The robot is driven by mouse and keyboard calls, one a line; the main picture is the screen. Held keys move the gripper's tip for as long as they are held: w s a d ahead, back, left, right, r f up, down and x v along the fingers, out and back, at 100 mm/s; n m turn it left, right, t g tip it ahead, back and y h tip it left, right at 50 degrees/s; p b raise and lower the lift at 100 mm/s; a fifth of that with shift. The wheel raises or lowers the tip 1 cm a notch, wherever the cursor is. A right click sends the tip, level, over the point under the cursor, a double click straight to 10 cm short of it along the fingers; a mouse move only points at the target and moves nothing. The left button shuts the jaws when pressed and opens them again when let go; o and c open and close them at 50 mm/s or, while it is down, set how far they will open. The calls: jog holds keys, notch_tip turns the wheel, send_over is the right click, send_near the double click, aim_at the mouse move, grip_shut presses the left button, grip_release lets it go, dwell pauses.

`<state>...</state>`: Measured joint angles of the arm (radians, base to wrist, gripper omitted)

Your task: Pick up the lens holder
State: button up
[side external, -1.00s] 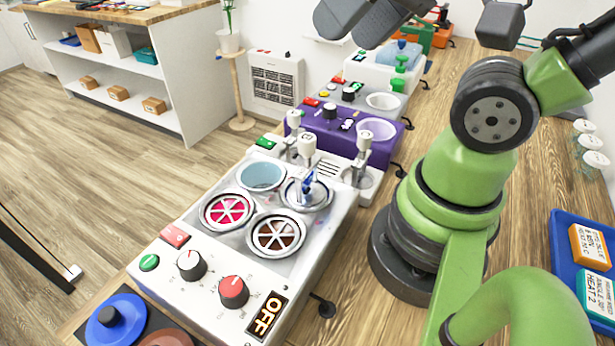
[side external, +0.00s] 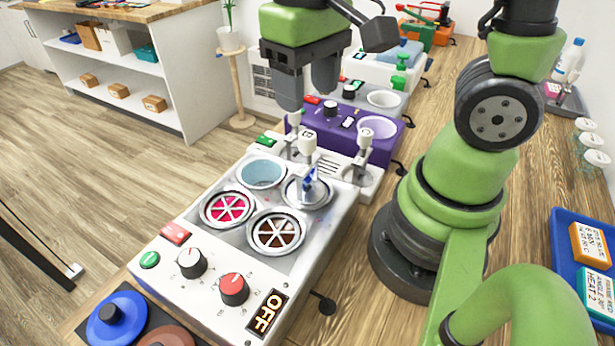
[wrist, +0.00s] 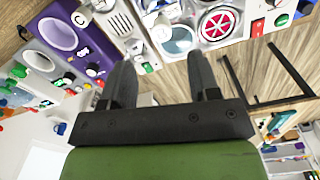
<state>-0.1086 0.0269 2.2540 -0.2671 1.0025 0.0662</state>
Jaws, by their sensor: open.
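A small blue piece (side external: 308,181), which looks like the lens holder, stands upright in the right rear round well of the white machine (side external: 208,290). A metal ring surrounds it. My gripper (side external: 307,92) is open and empty, with its two dark fingers pointing down. In the side view it appears above and behind the blue piece, clear of the machine. In the wrist view my gripper (wrist: 160,62) has nothing between its fingers. I cannot make out the blue piece with certainty there.
Wells with pink (side external: 228,208) and brown (side external: 277,233) contents and a pale blue well (side external: 262,173) adjoin the blue piece. Upright white-topped posts (side external: 307,142) stand just behind. A purple machine (side external: 340,135) is farther back. A blue tray (side external: 562,262) lies at right.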

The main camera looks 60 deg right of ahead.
aim_at(307, 134)
notch_tip(307, 134, down, 10)
jog(key=shift+a+r, duration=0.15)
dwell(0.5)
grip_shut()
